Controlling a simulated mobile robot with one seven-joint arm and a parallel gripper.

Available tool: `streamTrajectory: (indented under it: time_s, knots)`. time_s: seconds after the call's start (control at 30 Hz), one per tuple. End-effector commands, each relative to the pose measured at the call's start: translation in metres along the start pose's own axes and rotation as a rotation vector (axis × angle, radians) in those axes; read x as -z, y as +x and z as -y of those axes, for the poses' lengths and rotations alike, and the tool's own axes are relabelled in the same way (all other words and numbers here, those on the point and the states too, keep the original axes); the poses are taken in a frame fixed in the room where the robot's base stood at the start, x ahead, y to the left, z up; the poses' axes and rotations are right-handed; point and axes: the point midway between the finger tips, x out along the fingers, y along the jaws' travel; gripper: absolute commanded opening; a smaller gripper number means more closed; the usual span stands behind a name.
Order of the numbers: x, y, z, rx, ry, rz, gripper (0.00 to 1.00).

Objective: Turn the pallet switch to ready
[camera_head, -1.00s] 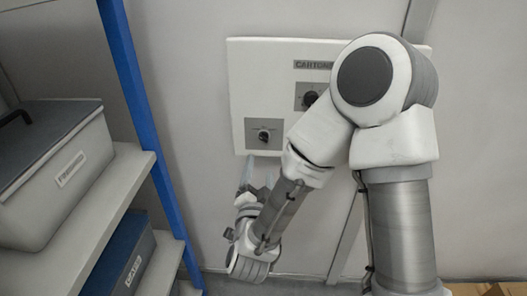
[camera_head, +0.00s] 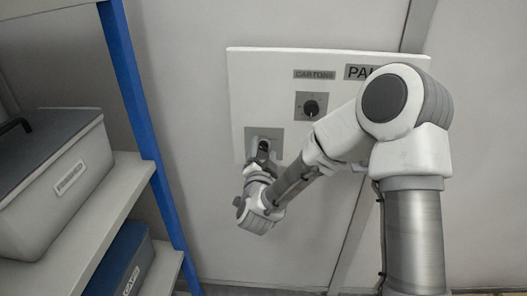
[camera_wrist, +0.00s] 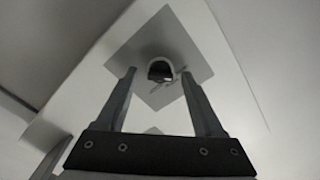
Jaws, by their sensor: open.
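A white panel (camera_head: 262,80) on the wall carries rotary switches. A dark knob (camera_head: 264,145) on a grey square plate (camera_head: 252,135) is at its lower left; it also shows in the wrist view (camera_wrist: 160,71). My gripper (camera_wrist: 157,73) is open, its fingertips on either side of this knob; I cannot tell whether they touch it. A second knob (camera_head: 311,107) sits under a "CARTONS" label (camera_head: 314,74). A label starting "PAL" (camera_head: 358,72) is partly hidden by my arm, which covers the panel below it. The lower-left plate's lettering is unreadable.
A shelf with a blue post (camera_head: 134,95) stands at the left. It holds a grey lidded box (camera_head: 62,200) and a blue box (camera_head: 118,265) below. The wall and floor under the panel look clear.

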Motion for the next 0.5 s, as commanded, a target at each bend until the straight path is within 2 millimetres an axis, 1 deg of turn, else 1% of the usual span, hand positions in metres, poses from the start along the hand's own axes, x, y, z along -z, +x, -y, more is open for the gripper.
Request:
streamTrajectory:
  time_s: [0.1, 0.27, 0.4, 0.5]
  knots:
    - [-0.0001, -0.0002, -0.0001, 0.000, 0.000, 0.000, 0.69]
    - [-0.0002, -0.0004, 0.0000, 0.000, 0.000, 0.000, 0.41]
    - [-0.0002, -0.0005, 0.0000, 0.000, 0.000, 0.000, 0.15]
    - [-0.0002, -0.0006, 0.0000, 0.000, 0.001, 0.000, 0.00]
